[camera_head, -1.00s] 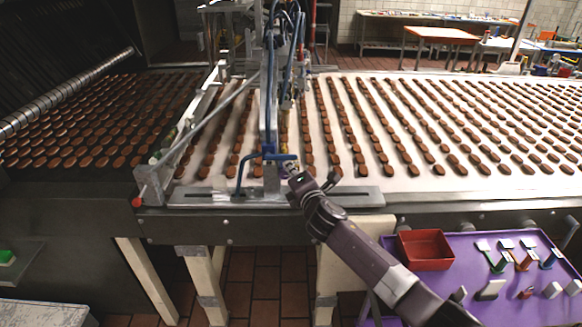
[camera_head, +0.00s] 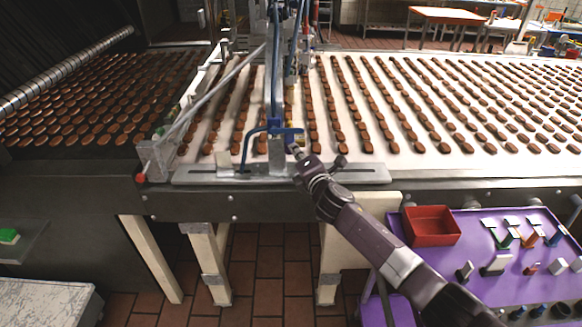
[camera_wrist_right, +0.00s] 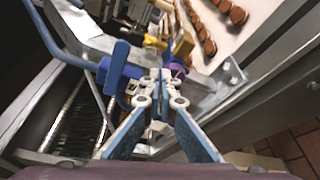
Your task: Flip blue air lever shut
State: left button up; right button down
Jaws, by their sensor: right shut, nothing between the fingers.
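The blue air lever (camera_head: 287,130) is a short blue bar on the upright post of the machine at the front edge of the conveyor. A curved blue tube (camera_head: 243,150) runs beside it. My right gripper (camera_head: 296,150) is shut and empty, with its tips just below and right of the lever. In the right wrist view my gripper's shut blue fingers (camera_wrist_right: 165,76) point at the machine, and an upright blue piece (camera_wrist_right: 115,68) stands left of the tips. I cannot tell whether the tips touch the lever. My left gripper is not in view.
Rows of brown biscuits cover the white conveyor (camera_head: 345,120) behind the machine. A metal plate (camera_head: 210,173) lies along its front edge. A purple table (camera_head: 470,240) with a red bin (camera_head: 431,227) and several tools is at the lower right.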

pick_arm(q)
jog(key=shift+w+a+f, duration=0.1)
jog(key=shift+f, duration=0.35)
pick_arm(e)
jog(key=s+r, duration=0.2)
jog(key=s, duration=0.7)
jog(key=shift+s+r, duration=0.2)
jog(key=shift+r, duration=0.15)
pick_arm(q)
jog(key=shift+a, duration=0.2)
pick_arm(e)
jog(key=shift+f, duration=0.1)
